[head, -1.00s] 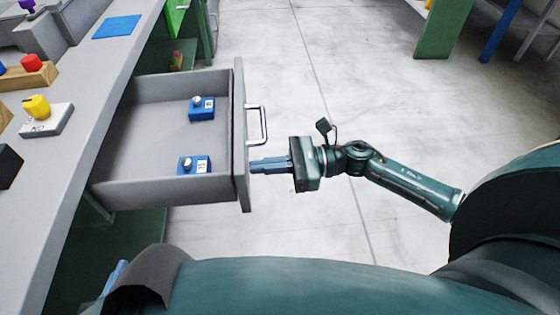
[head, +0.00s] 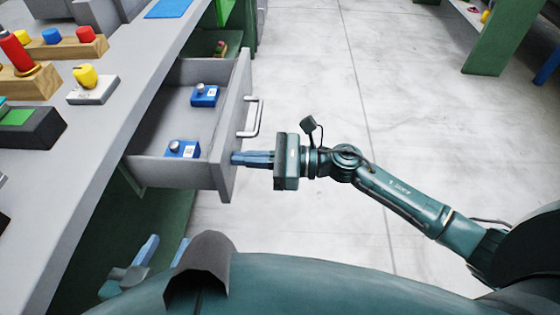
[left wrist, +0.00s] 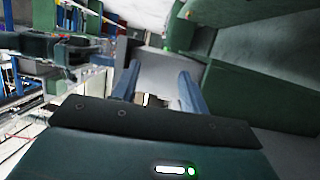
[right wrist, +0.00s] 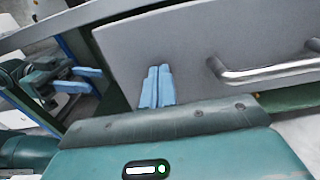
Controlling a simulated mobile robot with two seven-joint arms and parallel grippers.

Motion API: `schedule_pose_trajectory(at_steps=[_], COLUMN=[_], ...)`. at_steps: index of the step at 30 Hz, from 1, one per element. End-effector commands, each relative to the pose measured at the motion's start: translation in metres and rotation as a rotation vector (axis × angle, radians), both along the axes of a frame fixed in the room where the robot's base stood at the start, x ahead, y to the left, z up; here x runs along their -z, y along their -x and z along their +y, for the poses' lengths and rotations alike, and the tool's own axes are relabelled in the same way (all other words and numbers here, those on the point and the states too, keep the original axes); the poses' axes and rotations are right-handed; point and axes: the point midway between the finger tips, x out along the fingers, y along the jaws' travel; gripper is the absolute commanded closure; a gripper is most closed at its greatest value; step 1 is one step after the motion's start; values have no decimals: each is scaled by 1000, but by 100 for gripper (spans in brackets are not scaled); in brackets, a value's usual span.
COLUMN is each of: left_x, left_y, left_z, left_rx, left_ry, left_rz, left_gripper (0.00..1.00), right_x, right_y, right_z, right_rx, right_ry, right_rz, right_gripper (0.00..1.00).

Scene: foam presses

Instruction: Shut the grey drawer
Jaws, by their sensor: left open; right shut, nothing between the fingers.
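The grey drawer (head: 180,172) stands partly open from the workbench in the head view, with two blue blocks with round knobs (head: 205,95) (head: 183,149) inside. Its front panel and metal handle (head: 254,117) face right; the handle also shows in the right wrist view (right wrist: 270,72). My right gripper (head: 234,158) is shut and empty. Its fingertips are at the drawer front, to the near side of the handle, and seem to touch it. My left gripper (head: 168,242) is open and low beside the bench, partly hidden by my body; its fingers show in the left wrist view (left wrist: 158,78).
The grey bench top (head: 95,150) holds a yellow-knobbed block (head: 92,84), a wooden holder with coloured pegs (head: 65,52) and a dark box with a green top (head: 28,128). A green shelf is under the bench. Open concrete floor lies right of the drawer.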

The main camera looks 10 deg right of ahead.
Motion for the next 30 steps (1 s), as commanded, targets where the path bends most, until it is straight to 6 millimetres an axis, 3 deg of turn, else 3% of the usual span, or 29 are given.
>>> schedule_pose_trajectory(at_steps=[6, 15, 21, 30], left_x=[17, 34, 39, 43], left_y=[-1, -4, -6, -8], left_z=[-5, -10, -15, -15], left_rx=[22, 51, 70, 77], left_ry=[-24, -65, -84, -98], left_rz=[9, 15, 11, 12], left_gripper=[56, 56, 56, 56], right_x=[0, 1, 1, 0], right_y=[-17, -36, -43, -48], right_z=[61, 127, 153, 168], right_rx=[-4, -2, -1, 0], right_ry=[-4, -2, -1, 0], right_rz=[-3, -2, 1, 1], right_gripper=[100, 100, 100, 100])
